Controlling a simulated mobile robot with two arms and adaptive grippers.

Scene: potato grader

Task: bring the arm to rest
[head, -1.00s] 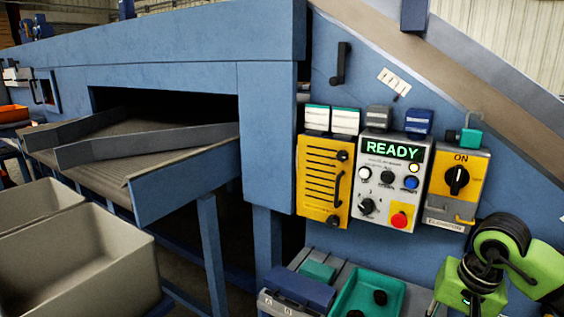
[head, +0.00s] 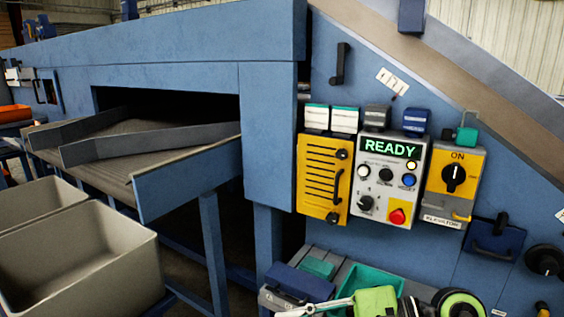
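My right arm shows at the bottom right in green and black. Its gripper (head: 318,307) lies low in front of the teal tray; a pale finger-like part points left, and the rest is cut off by the lower edge. I cannot tell whether it is open or shut. My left gripper is not in view. The control panel (head: 391,177) on the blue machine shows READY in green, with a lit yellow lamp and a red button. The yellow switch box (head: 456,180) beside it reads ON.
A yellow slotted box (head: 322,178) hangs left of the panel. Below are a dark blue case (head: 297,284) and a teal tray (head: 365,280) on a grey shelf. Grey bins (head: 85,265) stand at the lower left, near the conveyor outlet (head: 185,180). A dark blue holder (head: 493,239) hangs at right.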

